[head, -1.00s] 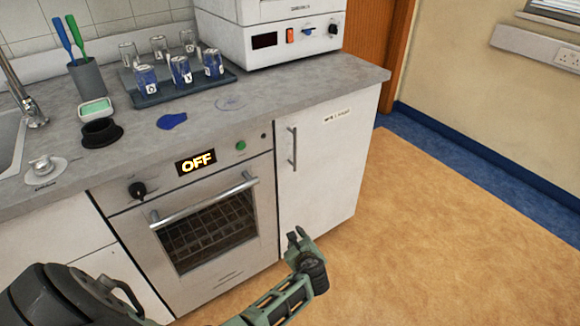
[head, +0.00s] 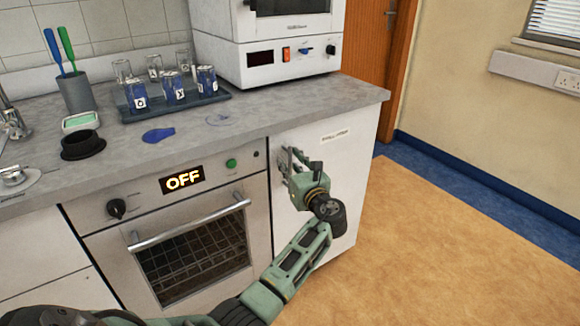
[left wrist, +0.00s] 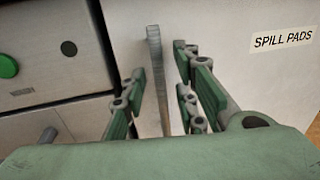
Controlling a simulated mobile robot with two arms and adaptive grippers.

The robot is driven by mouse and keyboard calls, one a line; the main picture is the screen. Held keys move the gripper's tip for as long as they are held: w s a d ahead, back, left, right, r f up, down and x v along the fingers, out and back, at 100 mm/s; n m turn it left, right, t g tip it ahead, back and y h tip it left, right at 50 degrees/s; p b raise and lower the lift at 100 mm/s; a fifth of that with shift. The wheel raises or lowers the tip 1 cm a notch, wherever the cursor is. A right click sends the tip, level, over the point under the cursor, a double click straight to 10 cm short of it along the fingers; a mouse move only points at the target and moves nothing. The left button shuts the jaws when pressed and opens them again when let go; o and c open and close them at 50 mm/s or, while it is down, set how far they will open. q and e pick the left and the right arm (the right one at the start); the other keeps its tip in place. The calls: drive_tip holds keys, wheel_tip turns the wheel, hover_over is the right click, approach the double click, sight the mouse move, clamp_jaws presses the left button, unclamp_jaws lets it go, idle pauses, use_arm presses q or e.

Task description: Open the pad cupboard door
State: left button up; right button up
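The pad cupboard door (head: 345,170) is white and shut, right of the oven. In the left wrist view the door (left wrist: 228,70) carries a "SPILL PADS" label (left wrist: 283,38). Its upright grey bar handle (left wrist: 155,80) lies between the fingers of my left gripper (left wrist: 160,68), with gaps showing on both sides. In the head view my left gripper (head: 292,166) is in front of the door's upper left part and mostly hides the handle. It is open. My right gripper is in neither view.
The oven (head: 195,250) with an "OFF" display stands left of the door. Above, the grey worktop (head: 270,117) bears a tray of glasses (head: 212,98) and a white appliance (head: 260,55). The floor (head: 430,240) right of the cupboard is clear.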

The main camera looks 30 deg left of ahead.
use_arm(q)
drive_tip(key=shift+w+a+f, duration=0.1)
drive_tip(key=shift+a, duration=0.05)
drive_tip(key=shift+c, duration=0.4)
clamp_jaws()
